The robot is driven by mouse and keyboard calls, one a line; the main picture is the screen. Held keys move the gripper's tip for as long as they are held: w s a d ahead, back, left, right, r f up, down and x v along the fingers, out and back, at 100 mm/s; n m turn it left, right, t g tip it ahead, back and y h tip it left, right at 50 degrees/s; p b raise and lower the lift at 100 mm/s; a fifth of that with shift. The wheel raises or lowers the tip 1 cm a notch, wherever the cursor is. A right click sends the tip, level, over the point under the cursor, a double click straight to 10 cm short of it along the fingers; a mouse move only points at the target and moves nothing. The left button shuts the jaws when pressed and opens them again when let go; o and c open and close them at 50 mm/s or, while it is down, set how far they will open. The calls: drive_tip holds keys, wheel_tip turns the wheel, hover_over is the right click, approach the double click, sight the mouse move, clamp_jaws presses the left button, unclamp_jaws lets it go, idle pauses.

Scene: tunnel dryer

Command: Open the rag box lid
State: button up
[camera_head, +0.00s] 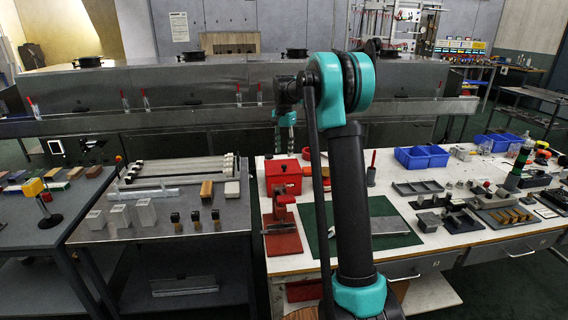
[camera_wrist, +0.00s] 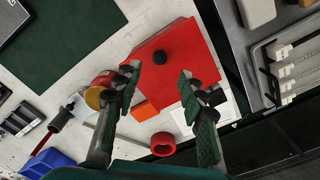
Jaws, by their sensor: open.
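The rag box is a red box (camera_head: 283,185) on the left end of the white workbench. Its lid looks closed. In the wrist view its red top (camera_wrist: 178,38) fills the upper middle, with a dark round knob (camera_wrist: 160,57) on it. My gripper (camera_head: 284,140) hangs above the box with its fingers down. In the wrist view my gripper (camera_wrist: 159,83) is open and empty, its two fingers spread with the red box beyond them. The knob shows just above the gap between the fingertips, and I see no contact.
A green mat (camera_head: 384,225) and a red stand (camera_head: 283,232) lie close to the box. A red ring (camera_wrist: 163,144) and a dark-handled tool (camera_wrist: 60,120) are near it. A grey table (camera_head: 225,222) with metal blocks stands to the left across a gap. Blue bins (camera_head: 432,155) stand farther right.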

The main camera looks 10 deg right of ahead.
wheel_tip(320, 180, down, 6)
drive_tip(key=shift+f, duration=0.25)
clamp_jaws()
idle(0.3)
